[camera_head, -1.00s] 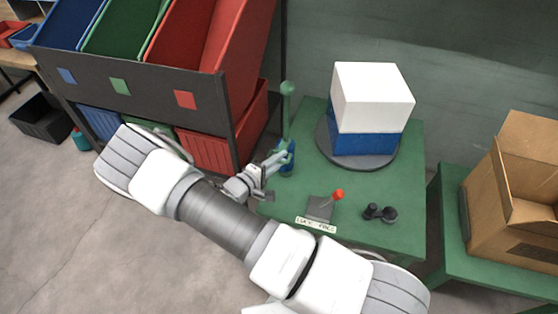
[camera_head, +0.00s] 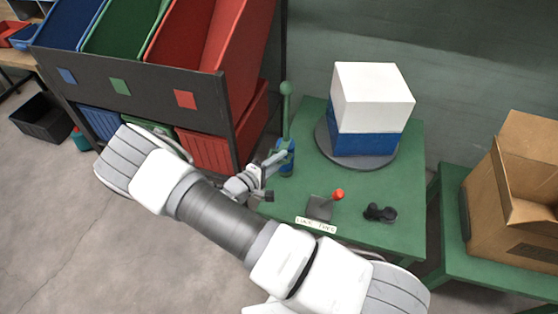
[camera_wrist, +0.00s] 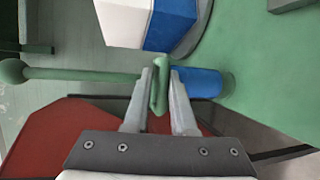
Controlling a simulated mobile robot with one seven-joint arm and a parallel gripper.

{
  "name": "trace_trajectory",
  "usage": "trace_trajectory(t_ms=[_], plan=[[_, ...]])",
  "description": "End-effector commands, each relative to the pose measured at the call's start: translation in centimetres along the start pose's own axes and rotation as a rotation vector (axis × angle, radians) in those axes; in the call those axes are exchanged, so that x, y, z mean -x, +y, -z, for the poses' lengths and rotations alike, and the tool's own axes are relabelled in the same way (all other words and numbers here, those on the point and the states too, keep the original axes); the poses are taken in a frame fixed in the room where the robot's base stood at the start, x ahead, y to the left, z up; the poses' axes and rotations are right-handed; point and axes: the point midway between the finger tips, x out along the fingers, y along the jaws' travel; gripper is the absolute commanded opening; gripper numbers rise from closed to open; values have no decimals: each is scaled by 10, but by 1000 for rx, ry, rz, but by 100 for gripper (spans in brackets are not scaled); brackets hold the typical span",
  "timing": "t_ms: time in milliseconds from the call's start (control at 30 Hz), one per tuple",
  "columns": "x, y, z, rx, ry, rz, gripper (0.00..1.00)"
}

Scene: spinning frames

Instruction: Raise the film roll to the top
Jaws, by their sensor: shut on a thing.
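The film roll (camera_head: 287,160) is a blue cylinder on an upright green post (camera_head: 286,112) with a round knob on top. It sits low on the post, near the left edge of the green table. In the wrist view the roll (camera_wrist: 200,82) lies right of my fingers, and the post (camera_wrist: 85,75) runs left to its knob. My gripper (camera_head: 284,152) is at the post beside the roll. In the wrist view its fingers (camera_wrist: 160,75) are shut on a green loop handle (camera_wrist: 158,92) by the roll. The roll's lower end is partly hidden.
A white and blue box (camera_head: 372,100) stands on a grey turntable (camera_head: 322,140) right of the post. A red-knobbed lever (camera_head: 320,206) and black knobs (camera_head: 380,212) are at the table's front. A bin rack (camera_head: 150,100) stands close left; a cardboard box (camera_head: 515,190) is right.

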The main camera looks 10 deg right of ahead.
Motion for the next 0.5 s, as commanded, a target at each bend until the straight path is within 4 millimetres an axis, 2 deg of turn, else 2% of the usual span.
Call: trace_trajectory(t_ms=[33,267,367,500], plan=[[2,-9,-3,10,-1,20,0],[2,-7,-3,10,-2,20,0],[4,4,-4,9,-2,20,0],[10,35,-6,7,-2,18,0]])
